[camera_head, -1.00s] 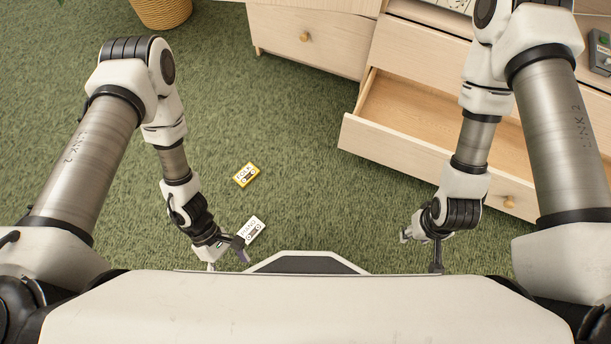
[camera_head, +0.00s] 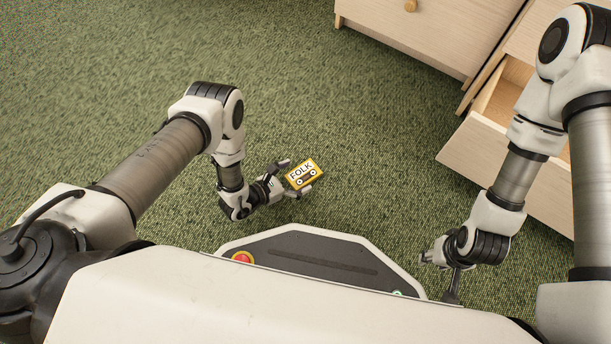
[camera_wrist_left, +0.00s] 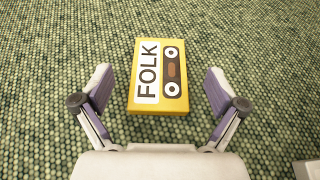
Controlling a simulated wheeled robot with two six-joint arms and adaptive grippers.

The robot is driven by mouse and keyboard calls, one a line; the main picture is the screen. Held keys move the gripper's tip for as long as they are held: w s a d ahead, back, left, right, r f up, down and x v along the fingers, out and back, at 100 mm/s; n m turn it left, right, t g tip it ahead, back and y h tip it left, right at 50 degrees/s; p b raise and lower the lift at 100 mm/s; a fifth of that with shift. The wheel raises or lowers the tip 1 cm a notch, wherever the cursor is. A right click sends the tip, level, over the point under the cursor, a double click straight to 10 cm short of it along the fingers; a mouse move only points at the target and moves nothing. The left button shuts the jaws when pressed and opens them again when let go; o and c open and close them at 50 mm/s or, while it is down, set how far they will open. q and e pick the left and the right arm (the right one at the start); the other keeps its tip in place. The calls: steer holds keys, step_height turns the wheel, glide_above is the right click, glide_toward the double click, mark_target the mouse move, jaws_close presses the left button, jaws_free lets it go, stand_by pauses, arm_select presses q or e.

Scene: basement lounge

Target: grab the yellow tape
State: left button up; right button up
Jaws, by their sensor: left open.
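The yellow tape (camera_head: 306,175) is a flat cassette with a white label reading "FOLK", lying on the green carpet. My left gripper (camera_head: 295,177) is open, with one finger on each side of the tape's near part in the head view. In the left wrist view the tape (camera_wrist_left: 172,104) lies ahead and between the spread fingers of the left gripper (camera_wrist_left: 158,90), with a gap on both sides. My right gripper (camera_head: 438,277) hangs at the lower right, empty, with its fingers apart.
A wooden cabinet (camera_head: 425,38) stands at the upper right, with an open drawer (camera_head: 470,160) reaching out over the carpet. A pale corner of something shows at the lower right of the left wrist view (camera_wrist_left: 308,170).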

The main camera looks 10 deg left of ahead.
mark_target(308, 171)
arm_select(q)
steer(key=b+x, duration=0.2)
steer(key=x, duration=0.1)
steer(key=shift+w+f, duration=0.1)
steer(key=shift+f, duration=0.3)
steer(key=shift+w+d+b, duration=0.25)
steer(key=shift+d+b, duration=0.05)
steer(key=shift+r, duration=0.15)
steer(key=c, duration=1.2)
arm_select(e)
steer(key=f, duration=0.3)
steer(key=shift+w+f, duration=0.2)
steer(key=shift+w, duration=0.05)
arm_select(q)
steer(key=shift+c, duration=0.2)
arm_select(e)
steer(key=shift+d, duration=0.1)
